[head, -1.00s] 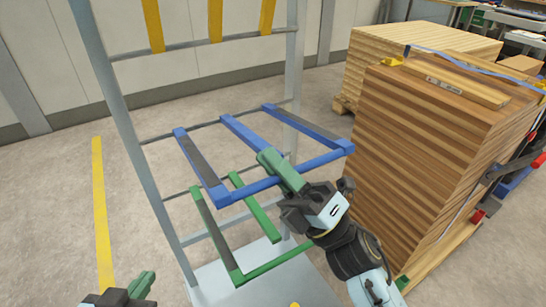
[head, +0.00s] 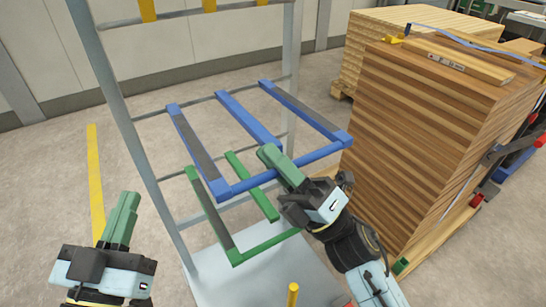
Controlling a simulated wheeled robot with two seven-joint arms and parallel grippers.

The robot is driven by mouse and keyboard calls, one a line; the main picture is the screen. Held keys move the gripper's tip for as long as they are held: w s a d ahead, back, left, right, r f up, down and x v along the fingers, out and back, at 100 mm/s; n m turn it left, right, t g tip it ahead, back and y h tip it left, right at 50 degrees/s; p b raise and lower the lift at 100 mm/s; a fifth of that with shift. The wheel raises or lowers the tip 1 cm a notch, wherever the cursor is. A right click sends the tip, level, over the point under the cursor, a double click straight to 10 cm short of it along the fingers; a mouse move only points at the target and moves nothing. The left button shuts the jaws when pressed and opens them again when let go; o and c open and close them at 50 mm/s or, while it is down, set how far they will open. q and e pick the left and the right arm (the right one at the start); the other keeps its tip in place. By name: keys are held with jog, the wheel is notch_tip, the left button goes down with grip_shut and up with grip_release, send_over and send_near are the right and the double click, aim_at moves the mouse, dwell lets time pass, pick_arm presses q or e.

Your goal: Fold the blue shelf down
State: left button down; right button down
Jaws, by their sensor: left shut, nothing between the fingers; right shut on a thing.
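The blue shelf (head: 322,151) is an open frame with three arms and a front bar, hinged on the grey rack (head: 117,108). It stands out from the rack, roughly level. My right gripper (head: 272,152) is shut on the front bar of the blue shelf, near its middle arm, and its fingers cover part of the bar. My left gripper (head: 128,205) is shut and empty at the lower left, apart from the shelf and left of the rack.
A green shelf (head: 266,247) of the same kind stands out below the blue one. Yellow shelf arms (head: 147,9) are above. A tall stack of wooden boards (head: 420,140) stands close on the right. The floor on the left is clear, with a yellow line (head: 96,185).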

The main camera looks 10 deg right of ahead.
jog(key=shift+s+r, duration=0.2)
jog(key=shift+s, duration=0.1)
jog(key=c, duration=1.8)
grip_release()
jog(key=shift+d+g+y, duration=0.1)
jog(key=shift+g+y, duration=0.2)
jog(key=shift+g, duration=0.1)
jog(key=o, duration=0.4)
jog(key=shift+s+d+r+t, duration=0.1)
jog(key=shift+s+t, duration=0.15)
jog(key=shift+t, duration=0.05)
pick_arm(q)
jog(key=shift+s+d+r, duration=0.1)
jog(key=shift+s, duration=0.1)
pick_arm(e)
jog(key=shift+w, duration=0.1)
